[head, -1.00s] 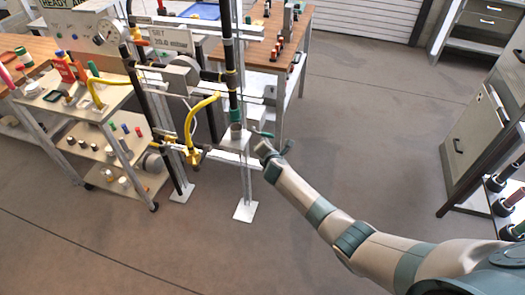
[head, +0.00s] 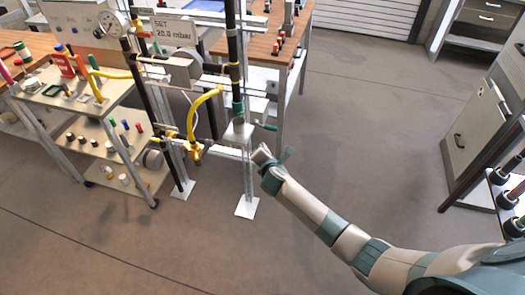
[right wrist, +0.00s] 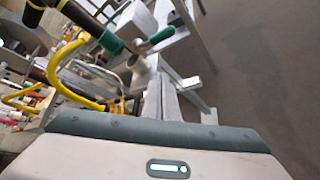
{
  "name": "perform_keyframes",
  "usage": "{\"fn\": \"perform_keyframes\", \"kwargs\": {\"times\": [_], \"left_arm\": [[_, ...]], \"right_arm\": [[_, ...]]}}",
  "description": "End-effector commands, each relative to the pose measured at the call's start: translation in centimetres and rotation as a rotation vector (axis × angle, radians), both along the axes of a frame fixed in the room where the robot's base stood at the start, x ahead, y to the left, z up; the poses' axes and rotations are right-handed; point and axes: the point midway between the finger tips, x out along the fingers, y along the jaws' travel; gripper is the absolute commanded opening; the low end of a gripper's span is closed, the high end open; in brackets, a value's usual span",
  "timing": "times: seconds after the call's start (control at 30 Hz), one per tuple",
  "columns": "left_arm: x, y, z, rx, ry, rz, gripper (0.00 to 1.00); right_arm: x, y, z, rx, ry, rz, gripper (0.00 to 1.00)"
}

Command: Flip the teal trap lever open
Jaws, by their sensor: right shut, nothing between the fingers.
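The teal trap lever (head: 266,127) sticks out to the right, nearly level, from the fitting at the foot of the dark vertical pipe. In the right wrist view the lever (right wrist: 160,36) points up and right beside the pipe's open-looking grey end (right wrist: 138,62). My right gripper (head: 261,153) is shut and empty, below the lever and apart from it. My left gripper is not in view.
A yellow hose (head: 203,106) and brass valve (head: 190,149) hang left of the pipe on the metal frame. The frame's white foot plate (head: 246,208) is on the floor. A cart (head: 120,165) stands left, a wooden-topped bench (head: 262,45) behind. Floor to the right is open.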

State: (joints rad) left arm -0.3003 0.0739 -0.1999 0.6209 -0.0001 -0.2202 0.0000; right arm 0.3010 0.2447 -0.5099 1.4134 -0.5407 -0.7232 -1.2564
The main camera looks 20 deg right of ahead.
Motion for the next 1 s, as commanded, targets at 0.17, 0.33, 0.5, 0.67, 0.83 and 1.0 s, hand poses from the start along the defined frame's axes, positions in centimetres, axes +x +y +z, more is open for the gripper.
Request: {"fn": "perform_keyframes", "kwargs": {"times": [0.17, 0.33, 0.5, 0.67, 0.83, 1.0], "left_arm": [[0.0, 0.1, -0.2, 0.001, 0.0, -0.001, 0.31], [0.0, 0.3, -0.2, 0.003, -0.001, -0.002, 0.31], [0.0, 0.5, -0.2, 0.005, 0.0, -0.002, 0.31], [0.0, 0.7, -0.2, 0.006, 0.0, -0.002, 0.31], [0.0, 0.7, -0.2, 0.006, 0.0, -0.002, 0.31], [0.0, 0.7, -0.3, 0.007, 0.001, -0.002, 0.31]], "right_arm": [[-1.0, 0.7, 0.8, -0.001, -0.001, 0.001, 0.0], [-1.4, 0.9, 1.0, -0.001, 0.001, 0.0, 0.0], [-1.4, 0.9, 1.1, -0.001, 0.001, 0.0, 0.0], [-1.4, 0.9, 1.1, -0.001, 0.001, 0.0, 0.0], [-1.4, 0.9, 1.0, 0.0, 0.001, 0.0, 0.0], [-1.9, 0.8, -0.5, 0.026, 0.02, -0.011, 0.0]]}}
